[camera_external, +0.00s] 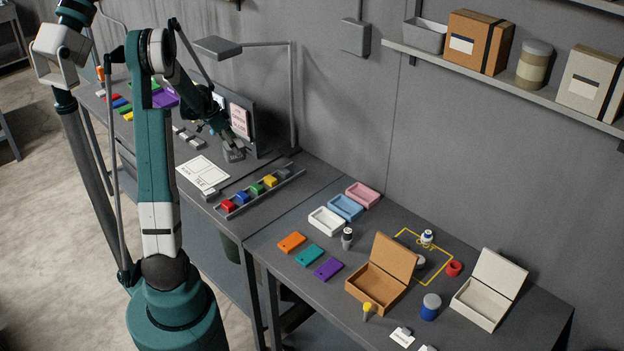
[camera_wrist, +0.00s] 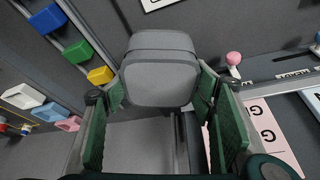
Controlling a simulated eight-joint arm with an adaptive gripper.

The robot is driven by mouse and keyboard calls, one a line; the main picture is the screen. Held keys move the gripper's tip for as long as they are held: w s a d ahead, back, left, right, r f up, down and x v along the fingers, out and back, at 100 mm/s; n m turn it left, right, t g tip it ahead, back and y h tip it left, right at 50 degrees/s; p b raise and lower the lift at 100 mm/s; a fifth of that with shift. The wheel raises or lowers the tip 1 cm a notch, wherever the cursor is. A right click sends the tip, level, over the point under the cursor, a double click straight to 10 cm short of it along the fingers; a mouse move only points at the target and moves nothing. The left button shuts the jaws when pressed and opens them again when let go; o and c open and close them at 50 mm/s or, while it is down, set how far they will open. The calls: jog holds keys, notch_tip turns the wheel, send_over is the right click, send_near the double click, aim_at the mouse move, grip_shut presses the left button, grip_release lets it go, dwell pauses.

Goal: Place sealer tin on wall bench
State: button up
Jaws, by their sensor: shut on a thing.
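My gripper (camera_external: 229,137) is at the left bench (camera_external: 222,190), near the wall. In the wrist view my gripper (camera_wrist: 160,105) has its green finger pads shut on a grey, rounded-square tin (camera_wrist: 160,72), which I take for the sealer tin. The grey tin also shows small in the external view (camera_external: 234,155), at the fingertips. I cannot tell whether it touches the bench or hangs just above. The right bench (camera_external: 300,285) stands along the same wall and holds several boxes and jars. Which bench is the wall bench is not marked.
A dark panel with a pink notice (camera_external: 239,121) and a lamp (camera_external: 218,46) stand close behind. A loaded shelf (camera_external: 500,85) hangs at right.

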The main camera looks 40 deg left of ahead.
jog(key=s+a+p, duration=0.2)
jog(key=s+a, duration=1.1)
jog(key=s, duration=0.3)
jog(key=shift+a+f+p, duration=0.2)
jog(key=shift+a+p, duration=0.15)
jog(key=shift+w+f, duration=0.1)
jog(key=shift+f, duration=0.1)
jog(key=shift+f+b, duration=0.9)
jog(key=shift+f, duration=2.25)
jog(key=shift+f, duration=0.35)
jog(key=o, duration=1.4)
jog(key=shift+r, duration=0.15)
jog(key=shift+v, duration=5.9)
